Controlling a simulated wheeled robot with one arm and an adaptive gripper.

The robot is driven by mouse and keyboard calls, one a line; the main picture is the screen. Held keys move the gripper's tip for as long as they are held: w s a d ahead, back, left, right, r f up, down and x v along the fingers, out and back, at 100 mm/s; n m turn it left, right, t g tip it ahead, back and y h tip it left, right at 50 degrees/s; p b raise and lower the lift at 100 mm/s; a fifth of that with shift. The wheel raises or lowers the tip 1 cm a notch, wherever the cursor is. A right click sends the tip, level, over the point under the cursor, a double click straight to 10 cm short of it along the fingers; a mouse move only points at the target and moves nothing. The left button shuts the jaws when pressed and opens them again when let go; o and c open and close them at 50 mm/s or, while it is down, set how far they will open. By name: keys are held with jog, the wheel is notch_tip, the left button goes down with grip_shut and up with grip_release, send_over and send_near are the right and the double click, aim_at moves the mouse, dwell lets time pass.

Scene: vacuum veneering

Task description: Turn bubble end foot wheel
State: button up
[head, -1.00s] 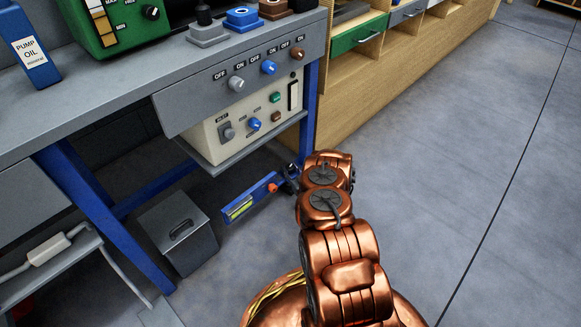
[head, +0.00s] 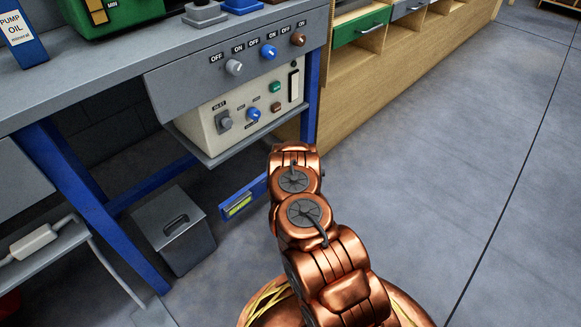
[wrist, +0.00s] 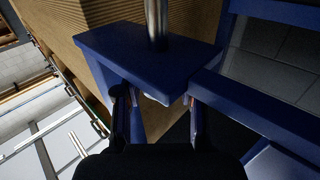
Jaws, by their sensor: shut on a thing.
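The green bubble vial (head: 238,206) sits on a blue rail (head: 257,187) low beside the bench; the bubble's position is too small to tell. My arm covers the rail's right end and my gripper in the head view. In the wrist view my gripper (wrist: 160,98) has a finger on each side, just below a blue plate (wrist: 120,47) with a steel rod (wrist: 157,22) rising from it. The fingers are shut on the foot wheel, mostly hidden under the plate; a small pale edge shows between them.
The grey bench (head: 190,97) carries switch knobs above a cream control box (head: 222,133). A grey lidded bin (head: 175,240) stands left of the rail. A wooden cabinet (head: 395,70) runs behind. The floor to the right (head: 450,170) is clear.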

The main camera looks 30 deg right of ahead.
jog(key=o, duration=1.2)
jog(key=shift+c, duration=0.2)
jog(key=v, duration=0.7)
jog(key=shift+s, duration=0.15)
jog(key=shift+a, duration=0.1)
